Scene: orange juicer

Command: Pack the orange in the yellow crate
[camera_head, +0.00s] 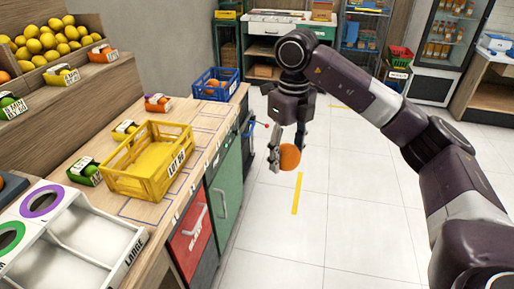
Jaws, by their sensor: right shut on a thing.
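An orange (290,157) is held between the fingers of my right gripper (287,150), in the air over the floor to the right of the counter. The right arm comes in from the right side. The yellow crate (168,178) sits on the wooden counter to the left of the gripper and looks empty. The gripper and orange are apart from the crate. My left gripper does not show.
A blue crate (216,84) with orange fruit stands farther back on the counter. Small labelled boxes lie around the yellow crate. A white sorting tray (75,240) with coloured rings is at the near left. Lemons (48,41) fill a bin at the upper left. Floor at right is clear.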

